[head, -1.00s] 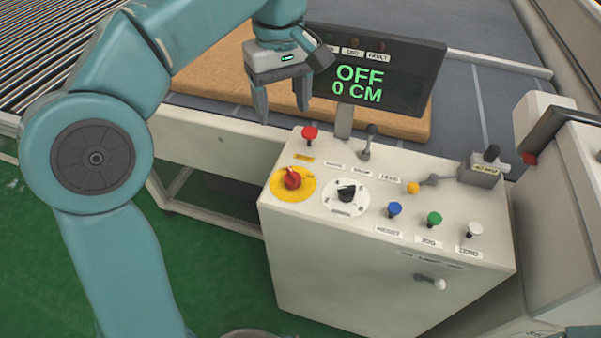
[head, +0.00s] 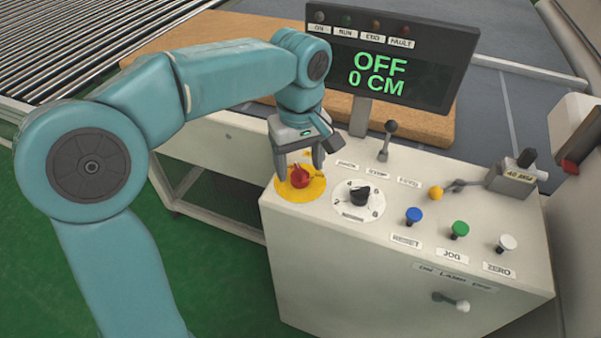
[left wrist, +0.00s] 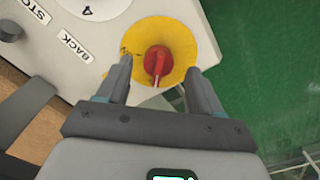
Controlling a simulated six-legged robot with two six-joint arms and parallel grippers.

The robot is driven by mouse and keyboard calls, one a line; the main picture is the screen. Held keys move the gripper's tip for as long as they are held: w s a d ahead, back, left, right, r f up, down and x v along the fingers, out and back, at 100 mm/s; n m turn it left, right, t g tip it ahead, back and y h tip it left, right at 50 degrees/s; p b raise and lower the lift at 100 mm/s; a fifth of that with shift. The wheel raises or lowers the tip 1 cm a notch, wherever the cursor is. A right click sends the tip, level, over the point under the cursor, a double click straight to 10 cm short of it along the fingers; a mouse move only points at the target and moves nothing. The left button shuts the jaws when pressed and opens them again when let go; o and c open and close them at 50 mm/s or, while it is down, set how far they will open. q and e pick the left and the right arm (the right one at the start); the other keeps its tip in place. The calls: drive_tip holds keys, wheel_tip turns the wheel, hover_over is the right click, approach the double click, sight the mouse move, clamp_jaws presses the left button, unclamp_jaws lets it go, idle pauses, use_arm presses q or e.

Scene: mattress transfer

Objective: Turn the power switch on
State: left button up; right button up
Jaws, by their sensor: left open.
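The power switch is a red rotary knob (head: 300,176) on a round yellow plate (head: 288,193) at the left of the control box's top. In the left wrist view the red knob (left wrist: 158,61) lies on the yellow plate (left wrist: 190,45), ahead of and between the fingertips. My left gripper (head: 299,172) is open, points down and has its fingers on either side of the knob in the head view. I cannot tell if they touch it. The display (head: 385,75) reads OFF and 0 CM. My right gripper is not in view.
The control box (head: 400,280) also carries a black dial (head: 359,195), a black lever (head: 388,140), and blue (head: 413,215), green (head: 460,229) and white (head: 507,242) buttons. Rollers (head: 60,50) are at the back left.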

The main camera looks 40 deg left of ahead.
use_arm(q)
drive_tip(key=shift+f, duration=1.2)
drive_tip(key=shift+w, duration=0.1)
drive_tip(key=c, duration=1.1)
drive_tip(key=shift+o, duration=0.2)
